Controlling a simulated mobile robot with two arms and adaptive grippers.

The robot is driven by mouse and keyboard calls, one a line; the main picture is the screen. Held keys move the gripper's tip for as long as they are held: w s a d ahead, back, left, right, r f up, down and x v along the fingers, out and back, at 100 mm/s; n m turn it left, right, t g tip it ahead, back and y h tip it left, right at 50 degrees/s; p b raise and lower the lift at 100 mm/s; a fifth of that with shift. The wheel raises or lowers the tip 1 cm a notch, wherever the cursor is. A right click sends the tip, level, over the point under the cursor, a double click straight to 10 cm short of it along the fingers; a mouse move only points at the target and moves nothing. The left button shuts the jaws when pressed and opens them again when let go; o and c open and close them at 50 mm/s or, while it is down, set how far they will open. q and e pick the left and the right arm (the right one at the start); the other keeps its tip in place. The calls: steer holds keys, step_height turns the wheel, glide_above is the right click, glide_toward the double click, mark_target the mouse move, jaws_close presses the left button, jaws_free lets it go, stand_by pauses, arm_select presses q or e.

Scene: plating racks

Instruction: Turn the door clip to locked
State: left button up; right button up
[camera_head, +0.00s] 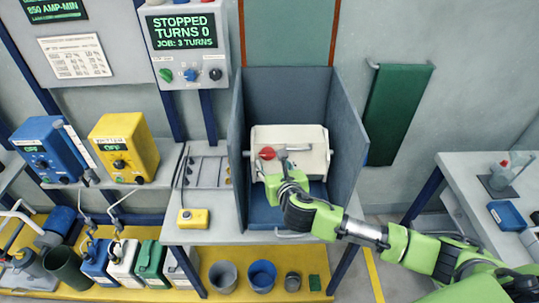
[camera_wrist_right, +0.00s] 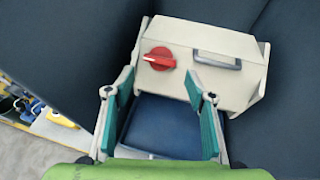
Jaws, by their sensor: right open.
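The door clip appears to be the red knob (camera_head: 267,153) on the front of a cream barrel-like box (camera_head: 312,134). In the wrist view the red clip (camera_wrist_right: 160,58) lies roughly crosswise, its narrower end toward the left. A grey bar handle (camera_wrist_right: 217,60) sits to its right on the same cream face. My right gripper (camera_head: 288,176) is in front of the box. In the wrist view its two teal-padded fingers (camera_wrist_right: 160,84) are spread, with nothing between them, pointing toward the clip and apart from it. My left gripper is not in view.
The box stands in a blue-grey three-sided booth (camera_head: 237,150) whose side walls flank my right gripper. A yellow button box (camera_head: 193,218) sits on the bench to the left. A display (camera_head: 185,32) reads STOPPED, TURNS 0. Buckets (camera_head: 223,275) stand below.

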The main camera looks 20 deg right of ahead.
mark_target(269, 155)
steer(key=shift+p+x, duration=0.5)
steer(key=shift+x, duration=2.7)
steer(key=c, duration=0.8)
